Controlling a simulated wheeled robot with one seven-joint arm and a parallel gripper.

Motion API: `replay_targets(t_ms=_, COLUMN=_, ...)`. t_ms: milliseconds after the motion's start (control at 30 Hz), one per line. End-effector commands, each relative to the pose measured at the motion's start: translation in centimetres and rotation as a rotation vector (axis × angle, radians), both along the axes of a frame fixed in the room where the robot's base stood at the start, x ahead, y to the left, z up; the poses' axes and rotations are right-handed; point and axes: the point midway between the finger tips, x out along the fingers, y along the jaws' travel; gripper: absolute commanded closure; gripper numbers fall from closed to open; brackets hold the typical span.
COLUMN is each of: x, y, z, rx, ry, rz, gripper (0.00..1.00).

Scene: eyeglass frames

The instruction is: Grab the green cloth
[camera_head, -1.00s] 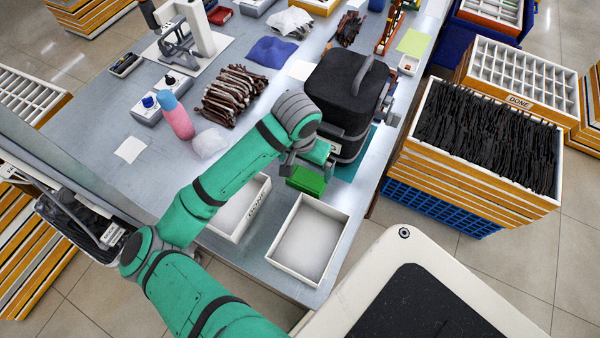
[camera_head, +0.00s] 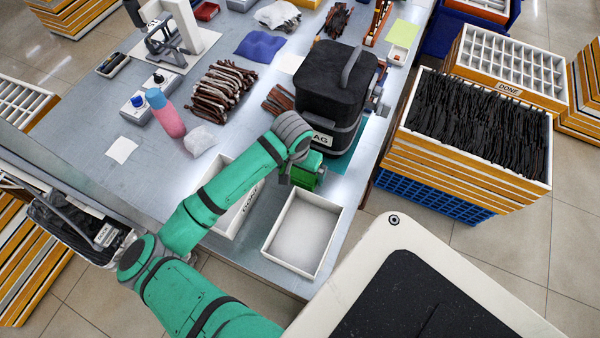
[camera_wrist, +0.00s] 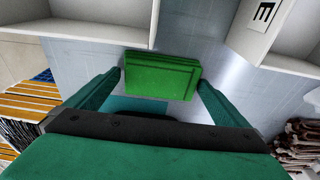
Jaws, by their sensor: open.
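The green cloth (camera_wrist: 160,76) is a folded, thick rectangular stack lying on the table in the wrist view. My gripper (camera_wrist: 160,82) is open, with one teal finger to the left of the cloth and one to the right.
A white open tray (camera_head: 325,209) is just in front of the gripper, with a white DONE tray (camera_head: 222,228) to its left. The black machine (camera_head: 334,80) stands close behind on the teal mat (camera_head: 346,165). Brown frames (camera_head: 222,92) lie further left.

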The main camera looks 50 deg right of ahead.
Motion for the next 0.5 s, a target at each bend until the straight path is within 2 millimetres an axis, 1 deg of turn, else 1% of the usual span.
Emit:
replay_targets(t_ms=67, x=0.02, y=0.02, z=0.02, rx=0.0, ry=0.0, rz=0.0, gripper=0.0)
replay_targets(t_ms=100, x=0.02, y=0.02, z=0.02, rx=0.0, ry=0.0, rz=0.001, gripper=0.02)
replay_targets(t_ms=167, x=0.02, y=0.03, z=0.03, rx=0.0, ry=0.0, rz=0.001, gripper=0.17)
replay_targets(t_ms=200, x=0.02, y=0.03, z=0.03, rx=0.0, ry=0.0, rz=0.001, gripper=0.26)
replay_targets(t_ms=233, x=0.02, y=0.03, z=0.04, rx=0.0, ry=0.0, rz=0.001, gripper=0.28)
replay_targets(t_ms=500, x=0.03, y=0.02, z=0.15, rx=0.0, ry=0.0, rz=0.001, gripper=0.29)
